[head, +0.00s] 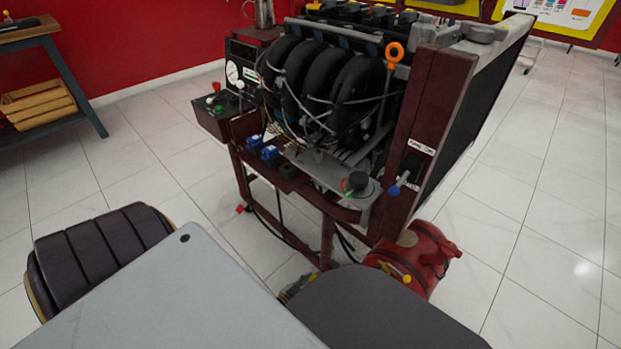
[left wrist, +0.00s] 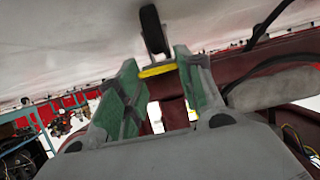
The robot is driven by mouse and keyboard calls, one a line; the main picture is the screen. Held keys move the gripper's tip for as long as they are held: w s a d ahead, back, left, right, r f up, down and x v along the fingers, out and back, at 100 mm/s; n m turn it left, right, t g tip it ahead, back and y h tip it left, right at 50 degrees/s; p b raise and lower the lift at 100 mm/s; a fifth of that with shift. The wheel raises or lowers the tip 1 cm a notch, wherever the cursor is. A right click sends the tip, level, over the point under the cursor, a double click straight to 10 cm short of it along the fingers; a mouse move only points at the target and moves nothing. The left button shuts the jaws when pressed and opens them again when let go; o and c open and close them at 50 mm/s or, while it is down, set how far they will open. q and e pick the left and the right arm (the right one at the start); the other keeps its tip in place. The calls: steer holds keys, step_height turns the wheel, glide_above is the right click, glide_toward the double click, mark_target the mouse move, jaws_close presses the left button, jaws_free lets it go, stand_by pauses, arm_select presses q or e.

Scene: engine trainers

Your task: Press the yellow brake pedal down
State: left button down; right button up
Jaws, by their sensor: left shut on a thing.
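The yellow brake pedal (left wrist: 158,70) shows in the left wrist view as a short yellow bar below a black upright piece (left wrist: 152,28). My left gripper (left wrist: 157,62) has its green-padded fingers on either side of the yellow bar, shut on it. In the head view only a small part of my left gripper (head: 297,287) shows, low beside the engine stand, mostly covered by a dark rounded shape in front. The pedal cannot be made out clearly in the head view. My right gripper is in neither view.
The engine trainer (head: 330,90) stands on a dark red frame (head: 326,240). A red tank (head: 425,255) sits at its lower right. A workbench (head: 40,35) with wooden crates (head: 37,105) stands at the left. The tiled floor is clear to the right.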

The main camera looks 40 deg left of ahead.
arm_select(q)
steer(key=shift+f, duration=0.3)
steer(key=shift+f+t, duration=0.25)
steer(key=shift+t, duration=0.35)
stand_by(0.3)
steer(key=c, duration=1)
jaws_free()
steer(key=shift+o, duration=0.4)
steer(key=shift+s, duration=0.1)
steer(key=v, duration=0.7)
steer(key=shift+s, duration=0.2)
